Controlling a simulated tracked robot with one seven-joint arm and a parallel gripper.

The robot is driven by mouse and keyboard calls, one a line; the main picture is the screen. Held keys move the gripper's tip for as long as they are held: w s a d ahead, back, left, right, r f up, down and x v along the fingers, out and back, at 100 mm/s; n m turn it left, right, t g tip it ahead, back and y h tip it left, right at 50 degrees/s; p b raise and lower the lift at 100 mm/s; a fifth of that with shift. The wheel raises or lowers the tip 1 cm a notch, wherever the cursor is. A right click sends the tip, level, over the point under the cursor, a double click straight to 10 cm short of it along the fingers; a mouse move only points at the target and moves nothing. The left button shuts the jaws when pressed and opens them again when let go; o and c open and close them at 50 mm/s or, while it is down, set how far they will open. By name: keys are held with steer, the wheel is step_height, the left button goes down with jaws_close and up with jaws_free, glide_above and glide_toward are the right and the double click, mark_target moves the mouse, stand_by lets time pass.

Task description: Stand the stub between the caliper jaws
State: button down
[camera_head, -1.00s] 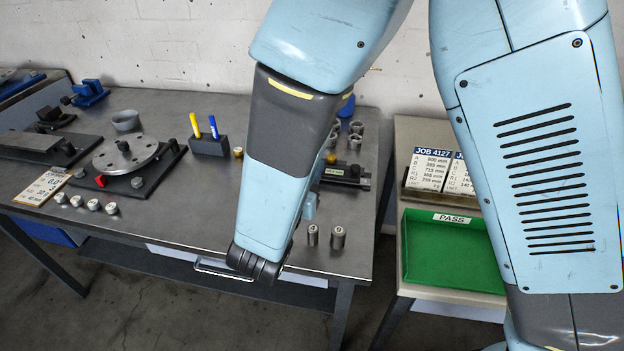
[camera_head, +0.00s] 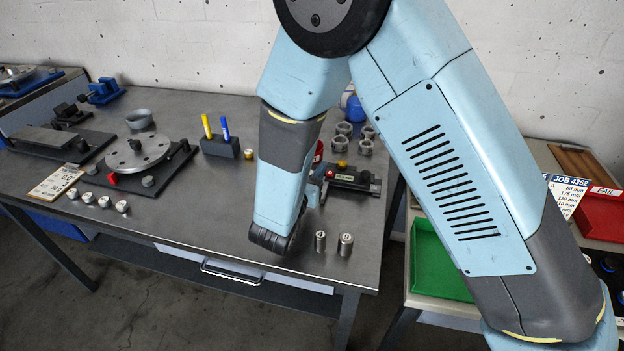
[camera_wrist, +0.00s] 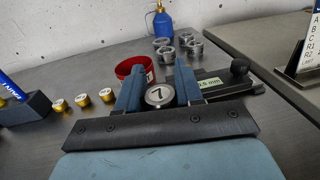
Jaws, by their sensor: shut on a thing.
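My gripper (camera_wrist: 159,84) is shut on a stub (camera_wrist: 158,96), a round metal piece whose top is marked 7. In the wrist view the stub sits upright between the two blue fingers. The caliper (camera_wrist: 208,84), a dark device with a pale green readout ending in 5 mm, lies just beyond and to the right of the fingers. In the head view the caliper (camera_head: 350,178) is on the bench, partly behind my arm. The held stub is hidden there. I cannot tell whether the stub is between the caliper jaws, as the fingers cover that spot.
A red cup (camera_wrist: 132,67) stands close behind the left finger. Several metal rings (camera_head: 366,140) and a blue bottle (camera_wrist: 162,22) are farther back. Two grey stubs (camera_head: 345,245) stand near the front edge. A pen block (camera_head: 220,147) and rotor disc (camera_head: 138,152) are left.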

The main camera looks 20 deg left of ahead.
steer(key=shift+w+a+f, duration=0.25)
steer(key=shift+w+f, duration=0.5)
steer(key=shift+f, duration=1.75)
steer(key=c, duration=0.7)
jaws_free()
steer(key=shift+f, duration=0.1)
steer(key=shift+c, duration=0.2)
steer(key=s, duration=1.2)
steer(key=shift+a, duration=0.1)
